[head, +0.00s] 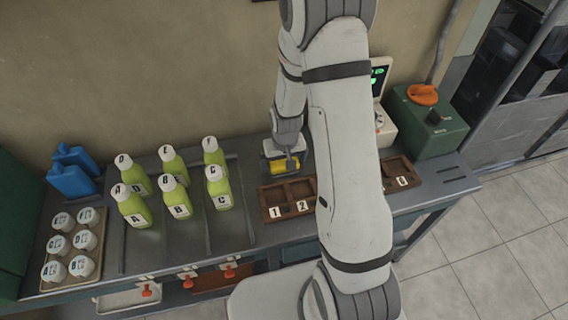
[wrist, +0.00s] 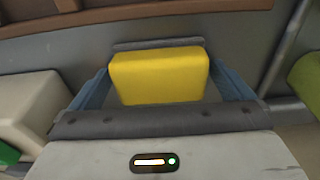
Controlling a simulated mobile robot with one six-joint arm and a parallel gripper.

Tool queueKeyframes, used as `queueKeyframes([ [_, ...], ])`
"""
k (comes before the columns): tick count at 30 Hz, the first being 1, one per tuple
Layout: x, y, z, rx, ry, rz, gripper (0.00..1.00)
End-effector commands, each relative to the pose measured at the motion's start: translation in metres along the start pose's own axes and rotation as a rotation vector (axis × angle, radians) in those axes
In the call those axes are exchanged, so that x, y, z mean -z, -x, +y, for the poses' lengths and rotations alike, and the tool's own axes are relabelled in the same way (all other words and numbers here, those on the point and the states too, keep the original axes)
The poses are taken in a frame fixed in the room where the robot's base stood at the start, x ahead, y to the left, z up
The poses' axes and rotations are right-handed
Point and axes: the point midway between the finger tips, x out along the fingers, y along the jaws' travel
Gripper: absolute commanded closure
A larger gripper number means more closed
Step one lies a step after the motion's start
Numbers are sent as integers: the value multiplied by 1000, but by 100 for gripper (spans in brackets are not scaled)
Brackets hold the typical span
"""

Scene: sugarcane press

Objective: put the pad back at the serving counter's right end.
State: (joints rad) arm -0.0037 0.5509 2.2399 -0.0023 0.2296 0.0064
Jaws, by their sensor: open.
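The yellow pad (wrist: 160,78) is a block that sits between the two blue-grey fingers of my gripper (wrist: 163,72) in the wrist view. The fingers stand open on either side, with slim gaps beside the pad. A dark grey strip shows along the pad's far side. In the head view, my gripper (head: 284,166) is low over the middle of the counter (head: 232,232), and the yellow of the pad (head: 290,163) shows there, partly hidden. The counter's right end (head: 449,178) is beyond my arm.
A wooden tray with number tiles (head: 276,212) is just in front of my gripper. Green bottles (head: 216,188) stand to the left. A green box (head: 428,125) and a small wooden tray (head: 402,173) are at the right. My arm hides part of the counter.

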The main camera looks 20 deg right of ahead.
Motion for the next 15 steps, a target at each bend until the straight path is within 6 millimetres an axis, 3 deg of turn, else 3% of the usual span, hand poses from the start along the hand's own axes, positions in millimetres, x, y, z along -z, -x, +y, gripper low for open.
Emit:
queueKeyframes([
  [2,0,0,0,0,0,0,2],
  [15,0,0,0,0,1,0,38],
])
